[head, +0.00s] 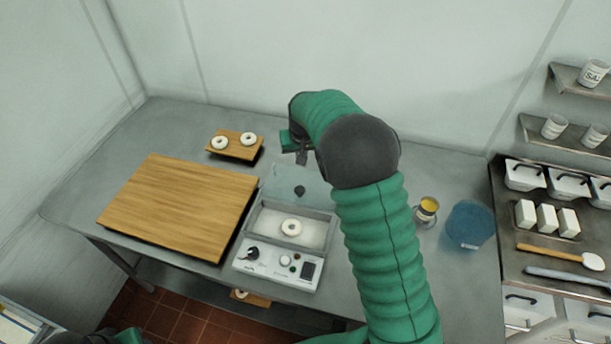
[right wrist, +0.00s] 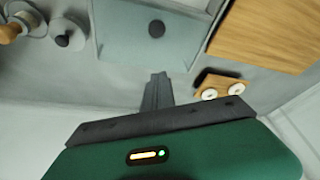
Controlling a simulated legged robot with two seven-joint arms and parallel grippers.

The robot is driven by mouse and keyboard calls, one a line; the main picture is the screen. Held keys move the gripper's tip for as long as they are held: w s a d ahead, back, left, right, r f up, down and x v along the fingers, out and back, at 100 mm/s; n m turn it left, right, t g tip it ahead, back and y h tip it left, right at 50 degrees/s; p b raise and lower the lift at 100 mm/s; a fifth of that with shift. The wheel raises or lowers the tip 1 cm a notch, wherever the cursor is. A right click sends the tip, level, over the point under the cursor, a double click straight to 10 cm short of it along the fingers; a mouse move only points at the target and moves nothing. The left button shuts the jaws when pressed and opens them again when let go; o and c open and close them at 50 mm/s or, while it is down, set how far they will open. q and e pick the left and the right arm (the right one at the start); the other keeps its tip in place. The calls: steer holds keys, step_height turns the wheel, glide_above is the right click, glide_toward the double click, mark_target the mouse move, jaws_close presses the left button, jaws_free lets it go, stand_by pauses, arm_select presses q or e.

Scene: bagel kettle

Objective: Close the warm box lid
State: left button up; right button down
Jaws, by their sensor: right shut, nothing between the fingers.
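The warm box (head: 278,264) stands on the table with a control panel on its front. Its top is open, and a bagel (head: 291,228) lies inside. The pale blue-grey lid (head: 283,183) stands open at the box's back side, with a dark round knob on it; the lid also shows in the right wrist view (right wrist: 120,38). My right gripper (head: 302,158) is behind the lid, with its fingers shut and empty. In the right wrist view the shut fingers (right wrist: 157,88) point toward the lid's edge; whether they touch it I cannot tell.
A large wooden board (head: 180,205) lies left of the box. A small board (head: 236,152) with two bagels sits behind it. A yellow-topped container (head: 427,207) and a blue bowl (head: 470,225) stand to the right. My right arm hides part of the table.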

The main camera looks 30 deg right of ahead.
steer(key=p, duration=0.3)
glide_above(297, 180)
steer(key=f, duration=0.9)
steer(key=shift+a+f, duration=0.15)
steer(key=shift+a, duration=0.1)
steer(key=s, duration=0.2)
steer(key=s+p, duration=0.1)
steer(key=shift+s+a+f, duration=0.1)
steer(key=shift+a+f, duration=0.15)
steer(key=shift+a, duration=0.1)
steer(key=shift+s+a+f, duration=0.1)
steer(key=shift+s, duration=0.15)
steer(key=shift+a, duration=0.3)
